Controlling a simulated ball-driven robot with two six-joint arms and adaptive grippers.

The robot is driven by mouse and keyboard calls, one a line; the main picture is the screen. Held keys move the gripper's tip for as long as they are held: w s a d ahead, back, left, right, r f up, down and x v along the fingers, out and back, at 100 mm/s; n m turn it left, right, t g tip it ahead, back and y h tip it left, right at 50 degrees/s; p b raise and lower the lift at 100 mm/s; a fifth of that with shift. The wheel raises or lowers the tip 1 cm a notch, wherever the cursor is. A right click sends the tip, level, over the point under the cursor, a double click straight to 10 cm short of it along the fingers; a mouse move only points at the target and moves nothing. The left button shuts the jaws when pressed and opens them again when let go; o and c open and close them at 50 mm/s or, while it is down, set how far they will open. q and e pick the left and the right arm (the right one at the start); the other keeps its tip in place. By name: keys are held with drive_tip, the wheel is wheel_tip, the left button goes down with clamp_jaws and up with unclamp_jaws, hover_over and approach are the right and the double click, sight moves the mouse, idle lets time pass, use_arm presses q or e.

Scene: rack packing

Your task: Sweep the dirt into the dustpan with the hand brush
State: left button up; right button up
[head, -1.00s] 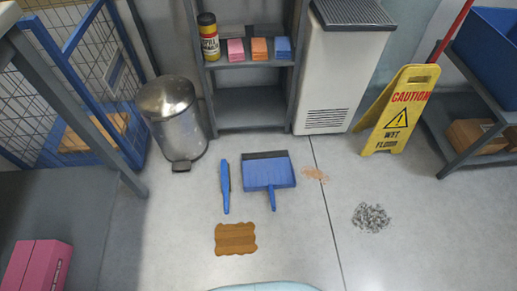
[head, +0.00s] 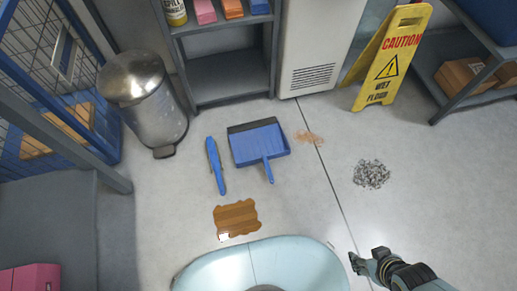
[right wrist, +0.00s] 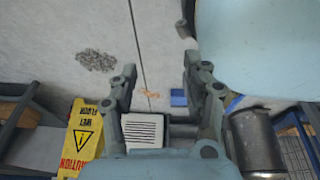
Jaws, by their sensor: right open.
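The blue hand brush (head: 215,166) lies on the floor left of the blue dustpan (head: 258,145), in the head view. The dustpan's handle points toward me. A pile of grey dirt (head: 371,174) lies to the right of the dustpan, and it also shows in the right wrist view (right wrist: 96,60). A small orange-brown patch of dirt (head: 309,137) is just right of the dustpan. A brown spill (head: 236,219) lies below the brush. My right gripper (head: 354,260) is open and empty, below the grey pile in the head view. My left gripper is not in view.
A steel pedal bin (head: 145,100), a grey shelf (head: 230,88) and a white cabinet (head: 322,45) stand at the back. A yellow caution sign (head: 391,58) leans at the back right. The floor around the grey pile is clear.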

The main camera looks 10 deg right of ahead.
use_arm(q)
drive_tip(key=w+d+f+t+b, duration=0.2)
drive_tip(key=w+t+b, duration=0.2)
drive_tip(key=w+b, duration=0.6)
use_arm(e)
drive_tip(key=shift+g+y, duration=0.3)
drive_tip(key=shift+g, duration=0.5)
drive_tip(key=w+a+f+b, duration=0.5)
drive_tip(key=w, duration=0.7)
drive_tip(key=w+a+f+b, duration=0.5)
drive_tip(key=w+f, duration=0.1)
drive_tip(key=w, duration=0.7)
drive_tip(key=w+a+f+b, duration=0.5)
drive_tip(key=w+f, duration=0.1)
drive_tip(key=w, duration=0.7)
drive_tip(key=shift+w+a, duration=0.25)
drive_tip(key=shift+w+r, duration=0.3)
drive_tip(key=shift+r, duration=0.1)
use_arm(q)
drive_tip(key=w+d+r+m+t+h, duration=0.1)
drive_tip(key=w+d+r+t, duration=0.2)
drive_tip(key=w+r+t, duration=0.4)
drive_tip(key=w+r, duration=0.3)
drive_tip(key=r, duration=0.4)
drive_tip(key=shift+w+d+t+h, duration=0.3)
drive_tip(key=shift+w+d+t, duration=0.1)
